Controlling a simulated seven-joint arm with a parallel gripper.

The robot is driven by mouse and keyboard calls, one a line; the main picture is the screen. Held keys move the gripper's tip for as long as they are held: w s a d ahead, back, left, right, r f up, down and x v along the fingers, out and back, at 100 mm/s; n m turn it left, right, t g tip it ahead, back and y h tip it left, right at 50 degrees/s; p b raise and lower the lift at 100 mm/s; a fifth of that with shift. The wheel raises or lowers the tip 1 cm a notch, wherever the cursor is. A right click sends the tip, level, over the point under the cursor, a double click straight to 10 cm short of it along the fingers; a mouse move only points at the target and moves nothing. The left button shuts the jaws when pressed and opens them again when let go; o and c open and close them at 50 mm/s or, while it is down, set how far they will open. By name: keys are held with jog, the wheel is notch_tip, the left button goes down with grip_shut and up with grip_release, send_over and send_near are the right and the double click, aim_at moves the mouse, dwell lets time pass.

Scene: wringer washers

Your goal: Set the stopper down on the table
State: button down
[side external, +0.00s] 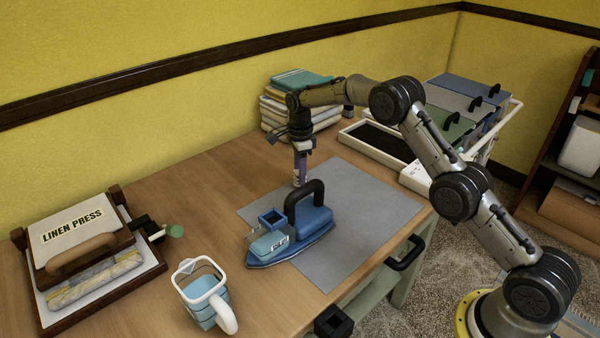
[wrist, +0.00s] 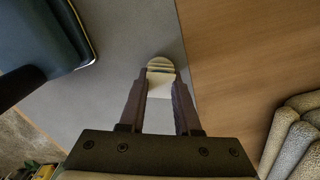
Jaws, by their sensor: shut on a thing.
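My gripper (side external: 299,180) points down near the back-left edge of the grey mat, behind the blue iron. In the wrist view my gripper (wrist: 160,84) is shut on the stopper (wrist: 160,66), a small cream, ribbed piece between the fingertips. The stopper appears over the grey mat (wrist: 120,55), close to its edge with the wooden table (wrist: 240,55). In the side view I cannot make out the stopper clearly, nor whether it touches the surface below.
The iron (side external: 310,222) with its black handle and open blue filler (side external: 271,216) stands on the mat. A pitcher (side external: 205,295) and linen press (side external: 75,235) stand left. Folded cloths (side external: 278,108) are stacked behind. Bare wood lies left of the mat.

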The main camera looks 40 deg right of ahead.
jog(key=c, duration=0.6)
grip_release()
jog(key=s+a+r+n+t, duration=0.1)
jog(key=s+r+n, duration=0.15)
jog(key=r, duration=0.85)
jog(key=s+r+n, duration=0.2)
jog(key=s+r, duration=0.2)
jog(key=r, duration=0.6)
jog(key=s+a+r+n+t, duration=0.2)
jog(key=s+r+n, duration=0.45)
jog(key=s, duration=0.55)
jog(key=shift+s+a+f+n+t, duration=0.4)
jog(key=shift+s+f+n, duration=1.05)
jog(key=shift+s, duration=2.75)
jog(key=shift+s+a+f+n+t, duration=0.25)
jog(key=shift+s+f+n+t, duration=0.25)
jog(key=shift+s+n, duration=2.75)
jog(key=shift+s+a+f+n+t, duration=0.4)
jog(key=shift+s+f+n, duration=0.6)
jog(key=shift+s, duration=4.1)
